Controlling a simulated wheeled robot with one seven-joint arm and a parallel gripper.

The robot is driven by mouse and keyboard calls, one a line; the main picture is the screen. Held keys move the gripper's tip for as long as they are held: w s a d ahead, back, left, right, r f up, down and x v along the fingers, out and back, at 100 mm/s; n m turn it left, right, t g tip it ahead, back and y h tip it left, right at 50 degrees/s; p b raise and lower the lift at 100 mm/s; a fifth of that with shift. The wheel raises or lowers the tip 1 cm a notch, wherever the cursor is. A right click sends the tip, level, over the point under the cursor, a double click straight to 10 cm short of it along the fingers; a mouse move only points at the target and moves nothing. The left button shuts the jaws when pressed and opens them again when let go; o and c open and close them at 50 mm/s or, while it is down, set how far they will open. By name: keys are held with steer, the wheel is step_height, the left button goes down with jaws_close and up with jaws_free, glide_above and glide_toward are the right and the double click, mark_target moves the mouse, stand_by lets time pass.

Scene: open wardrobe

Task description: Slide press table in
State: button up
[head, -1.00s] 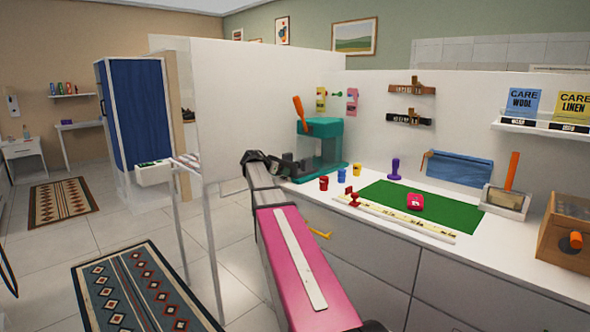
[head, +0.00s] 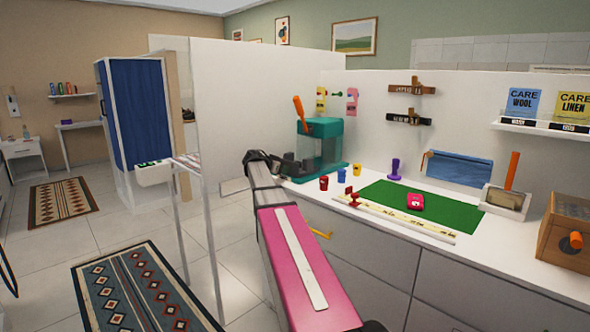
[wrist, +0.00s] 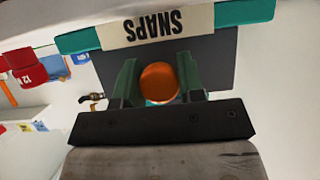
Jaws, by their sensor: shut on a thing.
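The teal press (head: 320,128) stands on the counter at the back left, with a raised orange lever (head: 299,112). In the wrist view, a teal edge (wrist: 240,12) carries a cream label (wrist: 155,25) reading SNAPS upside down, next to a dark plate (wrist: 217,62). I cannot tell how far out the press table is. My gripper (wrist: 158,80) has its two green fingers on either side of a round orange knob (wrist: 159,83), shut on it. In the head view my gripper (head: 288,163) is at the left front of the press, partly hidden by my arm.
Red (head: 323,183), blue (head: 342,176) and yellow (head: 356,169) cups stand right of the press. A green mat (head: 450,208) with a pink object (head: 415,201) and a ruler strip (head: 400,220) lie beyond. A white partition (head: 260,95) rises behind my arm.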

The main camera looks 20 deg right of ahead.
steer(key=shift+w+d, duration=0.25)
steer(key=shift+d, duration=0.45)
steer(key=shift+w+d, duration=0.3)
steer(key=shift+d, duration=0.45)
steer(key=shift+w+d, duration=0.25)
steer(key=shift+d, duration=0.45)
